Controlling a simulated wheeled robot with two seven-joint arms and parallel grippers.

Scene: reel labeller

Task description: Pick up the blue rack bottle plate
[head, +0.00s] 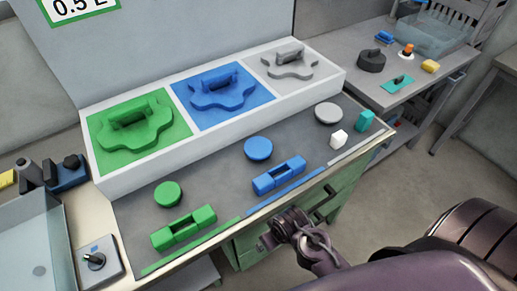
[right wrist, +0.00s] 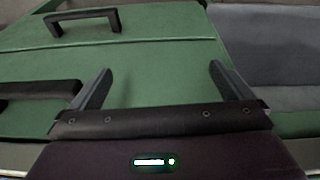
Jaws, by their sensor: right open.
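The blue rack bottle plate (head: 224,97) is a lobed blue piece with a raised handle. It sits in the middle bay of the white rack (head: 215,136), on a blue panel, between a green plate (head: 130,128) and a grey plate (head: 288,62). My right gripper (head: 272,238) is low in front of the bench edge, below and right of the blue plate and well apart from it. In the right wrist view my right gripper (right wrist: 160,78) has its two fingers spread and empty, facing the green cabinet. My left gripper is not in view.
Blue (head: 258,149) and green (head: 168,194) discs and matching blocks lie on the grey mat before the rack. The green cabinet (right wrist: 165,60) has dark handles. A side table (head: 430,85) holds small parts.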

